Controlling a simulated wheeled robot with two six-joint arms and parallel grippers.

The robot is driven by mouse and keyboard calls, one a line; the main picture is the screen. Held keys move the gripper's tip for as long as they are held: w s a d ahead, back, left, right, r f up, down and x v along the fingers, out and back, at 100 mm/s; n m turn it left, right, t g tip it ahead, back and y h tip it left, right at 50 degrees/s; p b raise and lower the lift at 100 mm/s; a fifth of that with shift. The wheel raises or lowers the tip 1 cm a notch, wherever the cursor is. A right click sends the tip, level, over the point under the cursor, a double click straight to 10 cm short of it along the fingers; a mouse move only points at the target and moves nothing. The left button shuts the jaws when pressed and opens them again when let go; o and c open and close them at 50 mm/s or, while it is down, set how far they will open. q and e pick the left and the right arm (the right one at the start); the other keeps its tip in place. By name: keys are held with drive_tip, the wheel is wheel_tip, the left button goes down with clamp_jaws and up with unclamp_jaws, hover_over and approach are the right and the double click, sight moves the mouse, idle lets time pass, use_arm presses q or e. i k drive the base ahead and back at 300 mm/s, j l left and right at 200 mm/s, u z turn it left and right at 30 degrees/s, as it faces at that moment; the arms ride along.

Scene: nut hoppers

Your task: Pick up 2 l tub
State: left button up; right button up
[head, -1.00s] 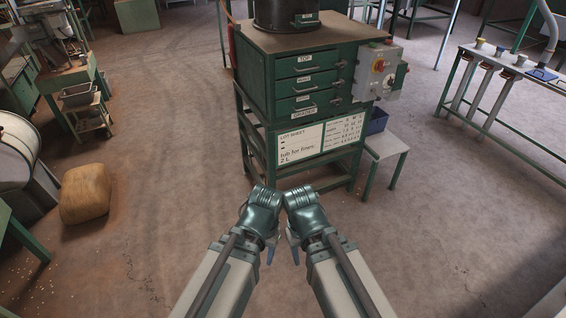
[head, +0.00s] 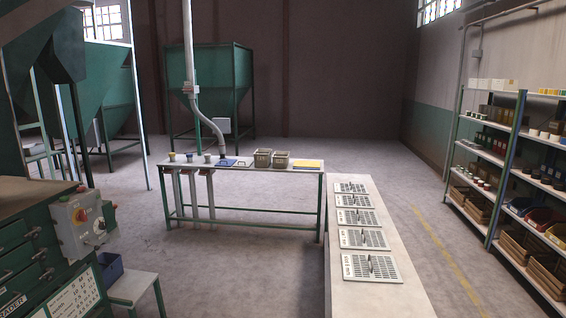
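No tub marked 2 l can be made out. Possible containers are two grey-brown bins (head: 272,158) on the far bench (head: 240,173), and several small white tubs or pots on the shelf rack (head: 492,160) at the right; their sizes cannot be read. A blue bin (head: 109,268) sits on a low stool (head: 132,288) beside the green grader cabinet (head: 28,250) at the left. Neither of my grippers is in view.
A long pale counter (head: 345,290) with several grated panels (head: 364,240) runs toward me from the bench. Small cups (head: 190,157) stand at the bench's left end. Green hoppers (head: 210,85) stand behind. Floor is clear between cabinet and counter, and between counter and rack.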

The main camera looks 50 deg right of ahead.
sight(263, 157)
drive_tip(key=z, duration=1.6)
drive_tip(key=i+u, duration=0.15)
drive_tip(key=i+j, duration=0.15)
drive_tip(key=i, duration=4.45)
drive_tip(key=l+z, duration=0.2)
drive_tip(key=z, duration=0.3)
